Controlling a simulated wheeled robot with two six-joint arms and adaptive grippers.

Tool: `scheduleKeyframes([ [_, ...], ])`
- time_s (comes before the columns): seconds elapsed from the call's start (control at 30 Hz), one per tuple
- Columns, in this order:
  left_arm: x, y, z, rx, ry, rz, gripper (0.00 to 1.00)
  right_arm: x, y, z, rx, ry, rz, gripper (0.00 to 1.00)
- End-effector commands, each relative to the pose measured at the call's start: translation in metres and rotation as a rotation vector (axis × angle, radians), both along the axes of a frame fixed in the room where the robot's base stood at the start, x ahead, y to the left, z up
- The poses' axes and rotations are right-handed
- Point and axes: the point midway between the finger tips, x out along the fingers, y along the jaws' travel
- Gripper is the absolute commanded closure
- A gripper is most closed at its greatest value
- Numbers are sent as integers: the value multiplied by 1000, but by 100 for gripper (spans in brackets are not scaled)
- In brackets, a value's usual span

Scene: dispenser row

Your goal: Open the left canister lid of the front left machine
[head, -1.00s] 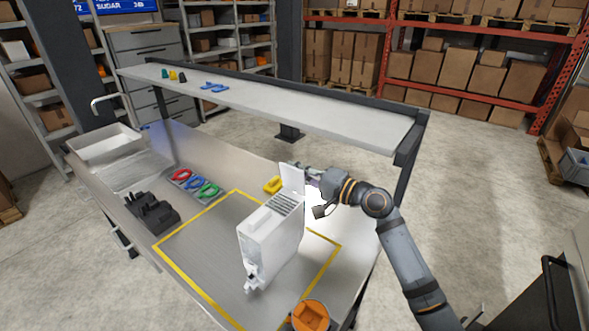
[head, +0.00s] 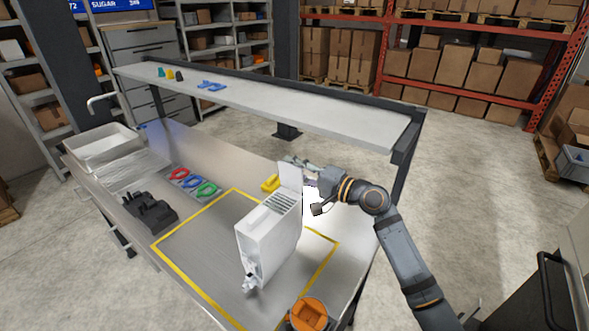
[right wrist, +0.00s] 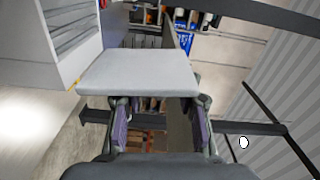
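A single white machine (head: 268,243) stands upright inside the yellow outline on the steel table. Its lid (head: 290,176) is raised and stands nearly upright at the back of the slotted top. My right gripper (head: 301,169) is at the back right of the lid, partly hidden by it. In the right wrist view the lid (right wrist: 140,72) lies across the picture just beyond my right gripper's fingers (right wrist: 160,130). The fingers are well apart with nothing between them. I cannot tell whether one touches the lid. The machine's slotted side (right wrist: 68,35) is at upper left. My left gripper is not in view.
Red, blue and green rings (head: 193,182) lie in a tray behind the outline, beside a black holder (head: 150,210). A yellow piece (head: 270,183) is behind the machine. A long raised shelf (head: 270,108) runs along the back. An orange round object (head: 309,313) is at the front edge.

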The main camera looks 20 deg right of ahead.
Motion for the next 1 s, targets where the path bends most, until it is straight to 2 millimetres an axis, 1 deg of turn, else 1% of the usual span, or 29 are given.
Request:
scheduleKeyframes([
  [0.17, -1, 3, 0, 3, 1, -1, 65, -4, -4, -1, -3, 1, -1, 66],
  [0.43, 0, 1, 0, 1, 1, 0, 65, -39, -31, -2, -10, 4, 1, 66],
  [0.6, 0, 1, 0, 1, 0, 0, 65, -53, -42, -1, -6, -1, 2, 66],
  [0.77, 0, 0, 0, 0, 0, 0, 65, -58, -46, 0, -2, 1, -1, 66],
  [1.0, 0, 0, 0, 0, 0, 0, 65, -59, -47, 0, 0, 0, -1, 66],
])
